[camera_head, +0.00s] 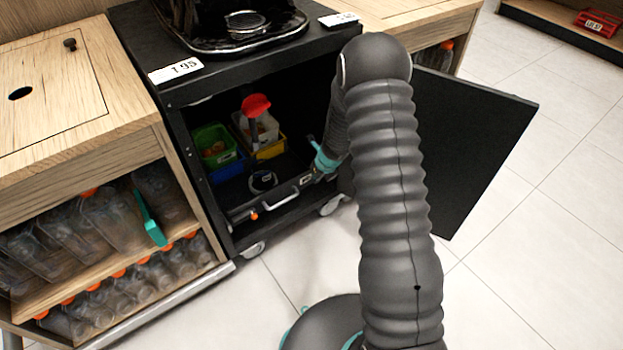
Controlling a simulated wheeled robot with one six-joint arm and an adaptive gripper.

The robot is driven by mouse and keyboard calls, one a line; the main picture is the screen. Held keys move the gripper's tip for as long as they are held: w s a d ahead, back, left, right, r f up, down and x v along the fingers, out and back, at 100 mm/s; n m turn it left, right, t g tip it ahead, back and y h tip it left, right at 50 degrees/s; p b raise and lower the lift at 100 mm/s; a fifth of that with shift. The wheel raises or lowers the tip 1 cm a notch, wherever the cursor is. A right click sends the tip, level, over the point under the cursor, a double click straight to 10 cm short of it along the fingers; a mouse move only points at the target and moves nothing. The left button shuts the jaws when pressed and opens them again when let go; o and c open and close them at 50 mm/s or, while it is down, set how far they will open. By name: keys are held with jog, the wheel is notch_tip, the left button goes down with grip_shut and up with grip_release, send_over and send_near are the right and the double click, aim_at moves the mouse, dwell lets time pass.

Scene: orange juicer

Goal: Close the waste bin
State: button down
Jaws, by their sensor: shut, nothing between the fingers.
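A black cabinet (205,170) stands under the juicer, with its door (470,150) swung wide open to the right. Inside it, low down, is a dark tray-like drawer (240,213) with a grey front edge; I cannot tell for sure whether this is the waste bin or how far out it sits. My gripper (318,165), with teal parts, is at the right side of the cabinet opening, close to the drawer's right end. It looks shut and empty. My arm hides part of the opening and the door's hinge side; contact with the drawer cannot be made out.
The juicer base (245,25) is on top. A wooden counter (60,85) with bottles (110,220) stands left. The tiled floor (550,240) at right is clear.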

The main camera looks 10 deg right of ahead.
jog(key=p+v, duration=0.3)
jog(key=v, duration=0.6)
jog(key=shift+a+r, duration=0.1)
jog(key=shift+a, duration=0.05)
jog(key=s+a+n+g+y, duration=0.25)
jog(key=s+n, duration=0.35)
jog(key=n, duration=0.4)
jog(key=s+r+n+t+h, duration=0.2)
jog(key=s+r+n, duration=0.8)
jog(key=r, duration=0.7)
jog(key=s+d+r+n+t+h, duration=0.1)
jog(key=s+r+n+t+h, duration=0.1)
jog(key=s+r+n, duration=0.9)
jog(key=shift+s+d+r, duration=0.2)
jog(key=shift+s+r, duration=2.9)
jog(key=shift+r, duration=0.3)
